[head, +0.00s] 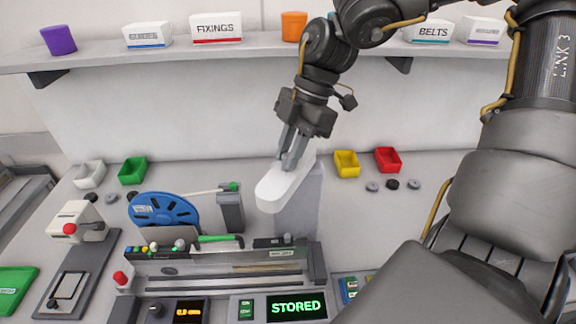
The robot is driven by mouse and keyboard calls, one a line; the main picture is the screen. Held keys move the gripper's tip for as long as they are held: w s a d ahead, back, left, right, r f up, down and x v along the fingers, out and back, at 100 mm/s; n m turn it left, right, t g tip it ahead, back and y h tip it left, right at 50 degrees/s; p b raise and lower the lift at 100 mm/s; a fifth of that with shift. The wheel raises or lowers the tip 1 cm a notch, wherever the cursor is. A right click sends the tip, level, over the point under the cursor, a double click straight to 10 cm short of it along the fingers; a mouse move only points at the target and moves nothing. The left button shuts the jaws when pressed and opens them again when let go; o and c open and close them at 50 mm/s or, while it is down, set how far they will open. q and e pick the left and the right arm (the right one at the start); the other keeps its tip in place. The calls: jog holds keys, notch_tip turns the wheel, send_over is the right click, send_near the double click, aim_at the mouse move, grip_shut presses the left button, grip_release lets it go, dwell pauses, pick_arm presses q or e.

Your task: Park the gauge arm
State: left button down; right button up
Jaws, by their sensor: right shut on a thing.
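A white rounded arm (277,193), which looks like the gauge arm, sits at the top of a grey post (301,212) behind the feeder trolley (215,268). My right gripper (292,160) reaches down from above, shut on the white arm near its far end. The fingers partly hide where they grip it. The front display (296,307) reads "STORED" in green. A smaller orange display (188,312) is beside it. My left gripper is not in view.
A blue reel (163,212) stands left of the post. A white press-like device (78,222) is at the far left. White, green, yellow (347,163) and red bins line the bench's back. A shelf (160,53) with boxes runs above. My right arm covers the right side.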

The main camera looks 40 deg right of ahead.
jog(key=shift+w+a, duration=0.2)
jog(key=shift+w, duration=0.8)
jog(key=shift+w+b, duration=0.35)
jog(key=shift+w, duration=0.2)
jog(key=shift+d, duration=0.1)
